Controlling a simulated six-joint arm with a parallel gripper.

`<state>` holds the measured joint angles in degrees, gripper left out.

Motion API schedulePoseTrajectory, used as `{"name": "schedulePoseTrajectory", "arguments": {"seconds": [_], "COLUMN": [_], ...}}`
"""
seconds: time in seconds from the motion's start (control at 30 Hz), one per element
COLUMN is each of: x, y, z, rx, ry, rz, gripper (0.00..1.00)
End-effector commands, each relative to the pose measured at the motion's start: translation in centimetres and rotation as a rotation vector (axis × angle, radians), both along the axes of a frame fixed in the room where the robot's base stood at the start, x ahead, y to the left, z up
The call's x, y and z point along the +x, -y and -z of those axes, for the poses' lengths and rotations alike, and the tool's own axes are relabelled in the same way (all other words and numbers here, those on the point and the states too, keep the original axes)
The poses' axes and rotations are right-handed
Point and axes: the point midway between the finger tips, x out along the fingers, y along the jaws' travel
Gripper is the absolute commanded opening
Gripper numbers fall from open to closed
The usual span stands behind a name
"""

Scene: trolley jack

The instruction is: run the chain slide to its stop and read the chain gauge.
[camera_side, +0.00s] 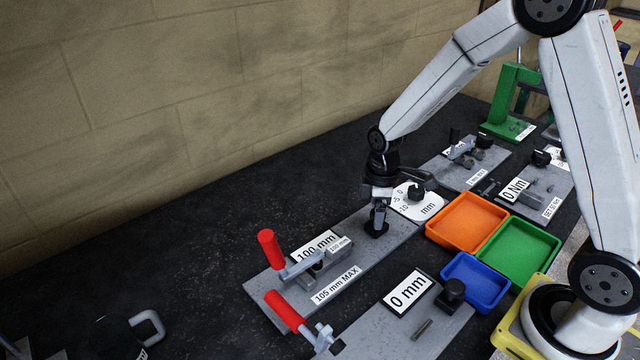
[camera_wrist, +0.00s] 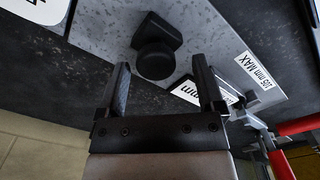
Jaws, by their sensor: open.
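A grey plate (camera_side: 403,237) labelled "105 mm MAX" bears a white readout (camera_side: 318,246) that reads "100 mm". A smaller tag beside the readout also ends in mm. A black knob on a dark block (camera_side: 376,231) stands at the plate's far end; I cannot tell for sure whether it is the chain slide's. My gripper (camera_side: 379,210) is open and points down over this knob. In the wrist view the round knob (camera_wrist: 155,62) shows between the two fingertips (camera_wrist: 161,68), with gaps on both sides. The readout is partly hidden by a finger there.
A plate with a "0 mm" readout (camera_side: 408,291) lies in front. Orange (camera_side: 434,232), green (camera_side: 553,262) and blue (camera_side: 447,277) trays stand right. A white dial (camera_side: 425,205) is close behind my gripper.

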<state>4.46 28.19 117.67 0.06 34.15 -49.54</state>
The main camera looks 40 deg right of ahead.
Motion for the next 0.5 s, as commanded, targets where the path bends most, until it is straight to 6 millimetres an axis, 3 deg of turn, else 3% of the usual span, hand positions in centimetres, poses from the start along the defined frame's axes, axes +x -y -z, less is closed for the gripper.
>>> {"name": "schedulePoseTrajectory", "arguments": {"seconds": [0.27,0.5], "x": [0.1,0.1], "y": [0.0,0.0], "z": [-2.1,-5.0], "rx": [-0.001,0.0], "ry": [0.004,0.004], "rz": [0.0,0.0], "gripper": [0.87,0.87]}}
